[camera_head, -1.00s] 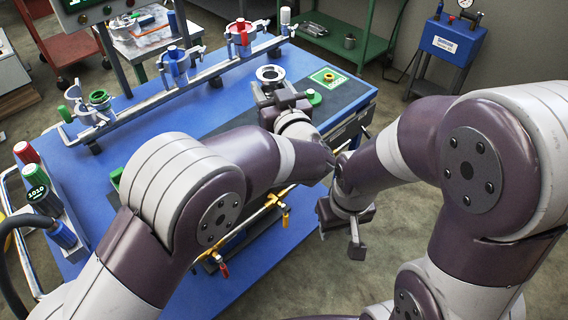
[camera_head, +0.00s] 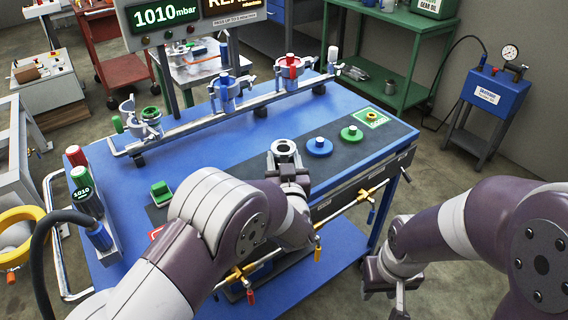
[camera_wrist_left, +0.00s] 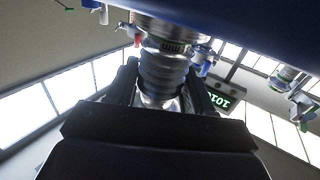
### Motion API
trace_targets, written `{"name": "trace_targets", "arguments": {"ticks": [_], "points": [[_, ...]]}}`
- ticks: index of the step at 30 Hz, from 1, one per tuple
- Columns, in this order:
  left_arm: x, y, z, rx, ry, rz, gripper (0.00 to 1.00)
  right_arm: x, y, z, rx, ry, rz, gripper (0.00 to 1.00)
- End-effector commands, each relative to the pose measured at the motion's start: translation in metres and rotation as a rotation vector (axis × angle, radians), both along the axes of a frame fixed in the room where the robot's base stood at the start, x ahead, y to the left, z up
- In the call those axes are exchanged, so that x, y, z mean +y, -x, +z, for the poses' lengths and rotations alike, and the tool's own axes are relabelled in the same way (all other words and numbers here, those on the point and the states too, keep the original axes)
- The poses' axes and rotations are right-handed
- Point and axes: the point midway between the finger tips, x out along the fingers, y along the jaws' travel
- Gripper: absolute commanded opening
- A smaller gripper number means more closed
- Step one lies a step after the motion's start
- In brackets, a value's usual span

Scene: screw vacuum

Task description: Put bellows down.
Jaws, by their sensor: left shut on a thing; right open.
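The bellows show in the left wrist view (camera_wrist_left: 162,72) as a ribbed grey metal tube with a flange. My left gripper (camera_head: 288,172) is shut on them. In the head view only the round silver top flange of the bellows (camera_head: 284,147) shows, at the dark strip of the blue table; the gripper hides the body below. I cannot tell whether the bellows touch the table. My right gripper (camera_head: 384,284) is open and empty, off the table's front right side.
A blue round part (camera_head: 319,146), a green round part (camera_head: 352,133) and a green-edged pad (camera_head: 372,117) lie right of the bellows. A green block (camera_head: 161,191) is at left. A rail (camera_head: 185,123) with clamps runs behind. Yellow-handled pipework (camera_head: 330,207) lines the front edge.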

Motion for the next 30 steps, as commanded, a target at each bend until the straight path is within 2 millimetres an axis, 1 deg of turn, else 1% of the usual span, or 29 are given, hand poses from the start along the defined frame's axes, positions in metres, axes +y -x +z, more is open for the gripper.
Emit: {"name": "trace_targets", "arguments": {"ticks": [1, 7, 11, 12, 13, 14, 21, 24, 26, 29, 30], "points": [[0.000, 0.000, -0.004, -0.003, 0.002, 0.000, 0.11, 0.000, 0.000, -0.002, 0.000, 0.000, 0.000, 0.43], [0.000, 0.000, -0.003, -0.004, 0.003, 0.000, 0.11, 0.000, 0.000, -0.001, 0.000, 0.000, 0.000, 0.43], [0.000, 0.000, -0.008, -0.004, 0.002, 0.001, 0.11, 0.000, 0.000, -0.004, 0.000, 0.000, 0.000, 0.43], [0.000, 0.000, -0.007, -0.002, 0.002, 0.001, 0.61, 0.000, 0.000, -0.003, 0.000, 0.000, 0.000, 0.43], [0.000, 0.000, -0.007, -0.002, 0.002, 0.001, 0.71, 0.000, 0.000, -0.003, 0.000, 0.000, 0.000, 0.43], [0.000, 0.000, -0.007, -0.002, 0.002, 0.001, 0.77, 0.000, 0.000, -0.003, 0.000, 0.000, 0.000, 0.43], [0.000, 0.000, -0.007, -0.002, 0.001, 0.001, 0.77, 0.000, 0.000, -0.003, 0.000, 0.000, 0.000, 0.43], [-0.001, 0.002, -0.001, -0.002, 0.001, 0.000, 0.77, 0.000, 0.000, 0.001, 0.000, 0.000, 0.000, 0.43], [-0.003, 0.012, -0.003, 0.000, 0.001, -0.001, 0.77, 0.000, 0.000, 0.001, 0.000, 0.000, 0.000, 0.43], [-0.006, 0.037, -0.003, 0.000, -0.001, -0.004, 0.77, 0.000, 0.000, 0.002, 0.000, 0.000, 0.000, 0.43], [-0.007, 0.049, -0.002, -0.001, 0.000, -0.005, 0.77, 0.000, 0.000, 0.003, 0.000, 0.000, 0.000, 0.43]]}}
